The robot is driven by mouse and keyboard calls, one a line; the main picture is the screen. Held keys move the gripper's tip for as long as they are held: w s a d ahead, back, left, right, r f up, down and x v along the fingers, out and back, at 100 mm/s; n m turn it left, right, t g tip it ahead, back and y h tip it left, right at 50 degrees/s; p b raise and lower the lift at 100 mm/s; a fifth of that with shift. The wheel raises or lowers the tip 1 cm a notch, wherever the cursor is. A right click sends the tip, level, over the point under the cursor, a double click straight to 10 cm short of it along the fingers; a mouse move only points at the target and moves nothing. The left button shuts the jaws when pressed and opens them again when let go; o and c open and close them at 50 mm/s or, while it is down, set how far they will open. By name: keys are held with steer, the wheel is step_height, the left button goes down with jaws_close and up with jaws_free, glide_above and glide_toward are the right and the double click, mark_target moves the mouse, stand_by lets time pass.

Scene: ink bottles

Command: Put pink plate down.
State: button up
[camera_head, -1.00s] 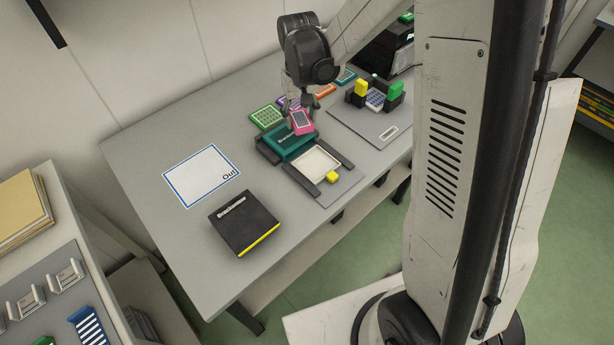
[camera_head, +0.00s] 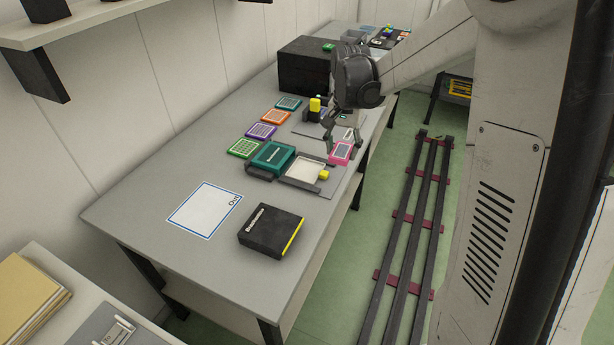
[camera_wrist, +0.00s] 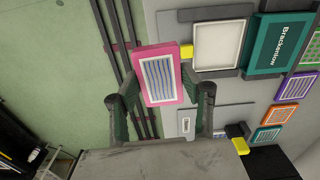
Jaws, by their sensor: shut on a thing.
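The pink plate (camera_head: 341,153) has a blue and white striped face. My gripper (camera_head: 332,144) is shut on it, with a finger at either side of its lower end in the wrist view (camera_wrist: 160,78). The plate is near the table's front edge, beside the yellow knob (camera_head: 324,175) of the frame with the pale recess (camera_head: 303,171). In the wrist view it overlaps the edge between table and floor. I cannot tell its height above the table.
The teal Brackenlow box (camera_head: 272,157) stands beside the frame. Green, purple, orange and teal plates (camera_head: 262,131) lie in a row behind. A black box (camera_head: 304,68) stands farther back. A white "Out" sheet (camera_head: 205,208) lies clear, near a black case (camera_head: 270,230). Floor rails (camera_head: 403,235) run alongside.

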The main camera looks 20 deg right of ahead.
steer(key=shift+w+d+m, duration=0.15)
steer(key=shift+w+m, duration=0.05)
steer(key=shift+m, duration=0.1)
glide_above(305, 171)
step_height(305, 171, down, 7)
steer(key=shift+d+r+b, duration=0.1)
steer(key=shift+r+b, duration=0.05)
steer(key=shift+b, duration=0.15)
steer(key=shift+f, duration=2)
steer(key=shift+f+b, duration=0.2)
steer(key=shift+b, duration=0.1)
steer(key=o, duration=1)
steer(key=shift+r, duration=0.15)
